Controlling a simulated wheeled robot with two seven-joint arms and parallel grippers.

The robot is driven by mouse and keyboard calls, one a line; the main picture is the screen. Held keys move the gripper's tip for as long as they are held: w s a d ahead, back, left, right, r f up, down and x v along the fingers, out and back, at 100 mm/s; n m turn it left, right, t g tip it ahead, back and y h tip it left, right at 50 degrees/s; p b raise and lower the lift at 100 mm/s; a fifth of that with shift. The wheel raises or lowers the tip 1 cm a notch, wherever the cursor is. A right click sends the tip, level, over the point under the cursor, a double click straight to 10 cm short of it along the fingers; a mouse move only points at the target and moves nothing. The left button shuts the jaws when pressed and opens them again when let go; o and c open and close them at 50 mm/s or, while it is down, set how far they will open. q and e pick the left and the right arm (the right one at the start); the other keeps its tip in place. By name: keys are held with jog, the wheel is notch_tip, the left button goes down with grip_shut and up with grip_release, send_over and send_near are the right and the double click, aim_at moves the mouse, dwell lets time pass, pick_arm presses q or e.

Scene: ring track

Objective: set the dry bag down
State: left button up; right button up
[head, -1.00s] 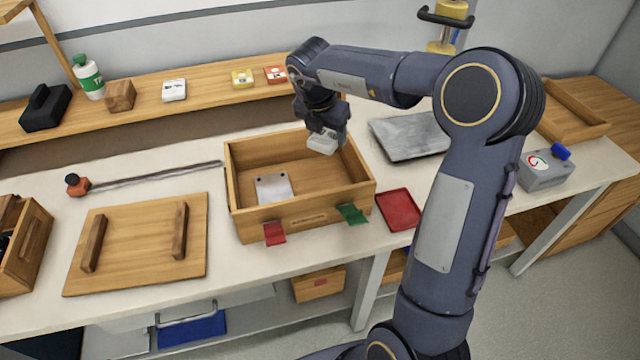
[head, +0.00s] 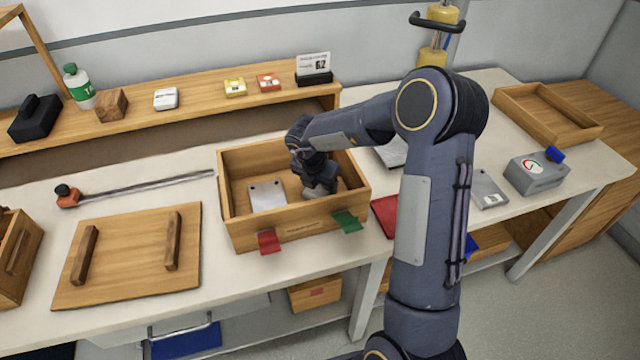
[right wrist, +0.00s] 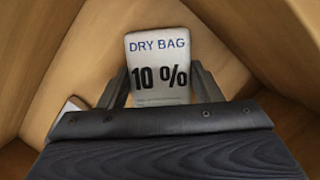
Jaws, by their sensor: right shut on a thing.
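The dry bag (right wrist: 158,70) is a white packet marked "DRY BAG 10 %" in the right wrist view. My right gripper (right wrist: 160,92) is shut on it. In the head view the right gripper (head: 318,180) reaches down inside the open wooden box (head: 228,200), at its right side. The dry bag (head: 318,192) shows only as a pale patch under the gripper there. I cannot tell whether it touches the box floor. A grey plate (head: 267,196) lies on the box floor to the left of the gripper. My left gripper is not in view.
A wooden lid with two handles (head: 128,258) lies left of the box. A red tray (head: 384,215) is close on the right, partly behind my arm. A shelf (head: 210,100) runs behind.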

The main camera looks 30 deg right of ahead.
jog(key=shift+f, duration=0.1)
jog(key=o, duration=1)
jog(key=shift+c, duration=0.2)
